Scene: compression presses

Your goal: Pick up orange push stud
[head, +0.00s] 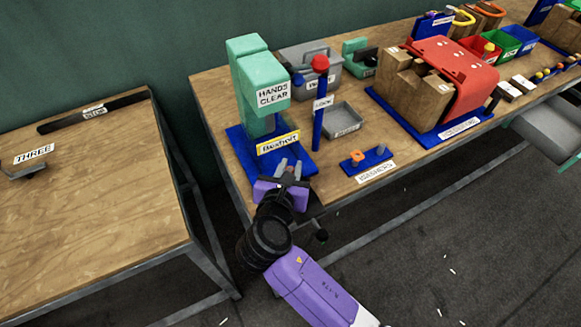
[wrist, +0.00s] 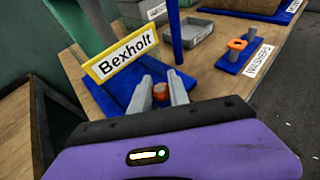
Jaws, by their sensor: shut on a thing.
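The push stud (wrist: 160,90), a small orange-red round piece, shows between the two grey fingers of my gripper (wrist: 162,86) in the wrist view. The fingers are shut on it, low over the blue base of the green press and in front of its yellow Bexholt plate (wrist: 121,52). In the head view my gripper (head: 287,168) is at the front of the press base (head: 240,150), and the stud cannot be made out there. Whether the stud is clear of the base cannot be told.
The green press (head: 262,75) rises just behind my gripper. A blue post with a red ball (head: 320,64) stands to its right. A blue washer stand (head: 366,161) with an orange washer (head: 357,156) and a grey tray (head: 343,119) are further right. The left table (head: 110,190) is mostly bare.

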